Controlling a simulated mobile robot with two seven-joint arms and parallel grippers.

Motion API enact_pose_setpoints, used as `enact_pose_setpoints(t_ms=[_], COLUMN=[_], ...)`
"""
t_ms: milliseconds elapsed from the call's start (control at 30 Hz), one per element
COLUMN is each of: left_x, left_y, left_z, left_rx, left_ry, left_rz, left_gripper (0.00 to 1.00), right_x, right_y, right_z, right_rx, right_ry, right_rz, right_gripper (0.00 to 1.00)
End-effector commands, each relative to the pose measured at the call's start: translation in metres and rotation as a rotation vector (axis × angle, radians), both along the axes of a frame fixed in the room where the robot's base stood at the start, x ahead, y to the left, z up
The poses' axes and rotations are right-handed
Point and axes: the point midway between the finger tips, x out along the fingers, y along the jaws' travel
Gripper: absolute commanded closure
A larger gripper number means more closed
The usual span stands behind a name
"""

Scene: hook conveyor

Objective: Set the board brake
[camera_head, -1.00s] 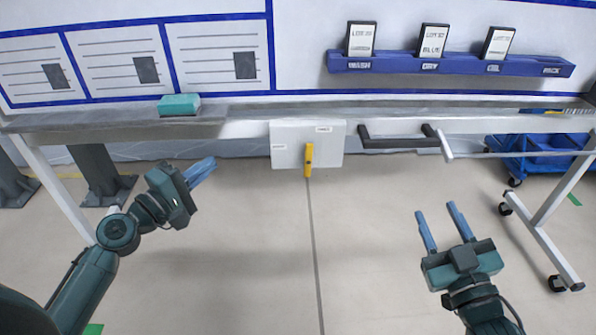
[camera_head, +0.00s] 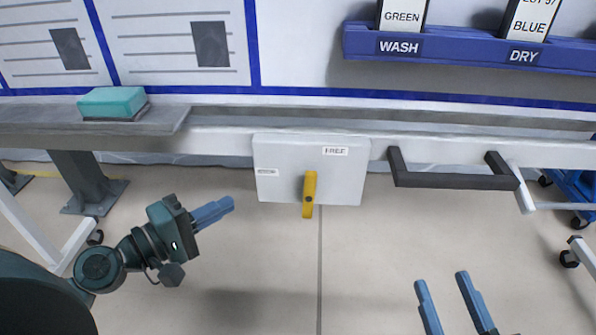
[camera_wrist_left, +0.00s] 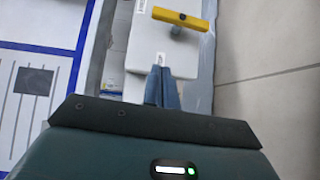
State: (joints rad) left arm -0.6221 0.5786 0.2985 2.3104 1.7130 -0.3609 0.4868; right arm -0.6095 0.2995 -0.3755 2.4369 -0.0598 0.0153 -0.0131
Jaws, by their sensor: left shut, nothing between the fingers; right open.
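The board brake is a yellow lever (camera_head: 309,194) on a white plate (camera_head: 275,166) below the board's ledge. The lever hangs roughly upright, its lower end just past the plate's bottom edge. A label reading FREE is at the plate's upper right; a second label at its left is too small to read. My left gripper (camera_head: 231,204) is shut and empty, left of the plate and apart from it. In the left wrist view its fingertips (camera_wrist_left: 162,72) point toward the plate (camera_wrist_left: 140,50) and the yellow lever (camera_wrist_left: 180,18). My right gripper (camera_head: 440,280) is open and empty, at lower right.
A dark handle bar (camera_head: 450,180) sticks out right of the plate. A teal eraser-like block (camera_head: 112,103) lies on the ledge at left. A blue rack (camera_head: 450,50) with cards is on the board above. A blue cart (camera_head: 577,187) stands at right. The floor below the plate is clear.

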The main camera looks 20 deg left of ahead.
Motion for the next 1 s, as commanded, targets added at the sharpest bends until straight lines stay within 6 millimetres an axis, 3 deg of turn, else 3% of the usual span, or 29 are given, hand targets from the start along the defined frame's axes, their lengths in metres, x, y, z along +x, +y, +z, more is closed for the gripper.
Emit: enact_pose_setpoints(t_ms=[533,1000], left_x=[0.006,0.075], left_y=[-0.003,-0.041], left_z=[0.001,0.000], left_rx=[0.001,-0.004], left_ry=[0.000,-0.003], left_rz=[-0.001,0.001], left_gripper=[1.00,1.00], right_x=[0.000,-0.002], right_y=[0.000,-0.006], right_z=[0.002,0.005], right_rx=[-0.007,-0.092], right_ry=[0.001,0.004], right_rz=[-0.004,-0.033], right_gripper=[0.58,0.58])
